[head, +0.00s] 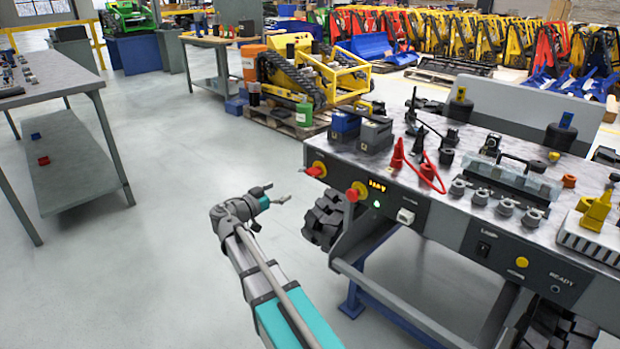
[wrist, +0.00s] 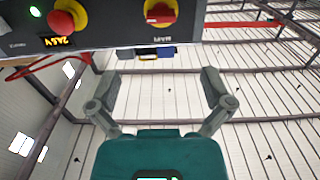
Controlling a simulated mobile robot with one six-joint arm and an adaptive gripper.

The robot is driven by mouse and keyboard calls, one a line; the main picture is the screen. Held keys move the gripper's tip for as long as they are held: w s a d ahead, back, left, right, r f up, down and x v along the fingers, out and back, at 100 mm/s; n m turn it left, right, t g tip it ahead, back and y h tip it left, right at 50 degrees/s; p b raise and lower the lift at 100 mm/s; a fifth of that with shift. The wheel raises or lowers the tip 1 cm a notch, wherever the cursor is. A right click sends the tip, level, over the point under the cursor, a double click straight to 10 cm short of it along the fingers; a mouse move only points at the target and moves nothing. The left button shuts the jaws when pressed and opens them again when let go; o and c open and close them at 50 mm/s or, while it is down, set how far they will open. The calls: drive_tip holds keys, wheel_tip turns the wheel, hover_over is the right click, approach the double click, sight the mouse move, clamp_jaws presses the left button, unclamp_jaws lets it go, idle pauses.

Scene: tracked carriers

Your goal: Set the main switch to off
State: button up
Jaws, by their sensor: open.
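The main switch (head: 316,169), a red rotary knob on a yellow plate, sits at the left end of the dark front panel of the bench. In the wrist view the main switch (wrist: 160,12) is at the top edge, partly cut off, above an upside-down label that seems to read MAIN. Its handle looks roughly level there, but I cannot read its set position. My gripper (head: 281,192) is open and empty, in front of the panel and apart from the switch. In the wrist view my gripper (wrist: 162,82) has its fingers spread wide below the knob.
A red emergency-stop button (head: 357,191) with a yellow collar sits beside the main switch, near a lit display (head: 377,185) and a green light (head: 377,204). Red cables (head: 428,172) lie on the bench top. Clear floor (head: 180,230) lies left of my arm.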

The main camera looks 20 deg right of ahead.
sight(310, 174)
drive_tip(key=shift+w+d, duration=0.1)
drive_tip(key=shift+d, duration=0.05)
drive_tip(key=x, duration=1.3)
drive_tip(key=shift+d, duration=0.2)
drive_tip(key=shift+c, duration=0.3)
drive_tip(key=c, duration=1.1)
drive_tip(key=shift+a+f, duration=0.1)
drive_tip(key=shift+a, duration=0.15)
drive_tip(key=shift+d, duration=0.2)
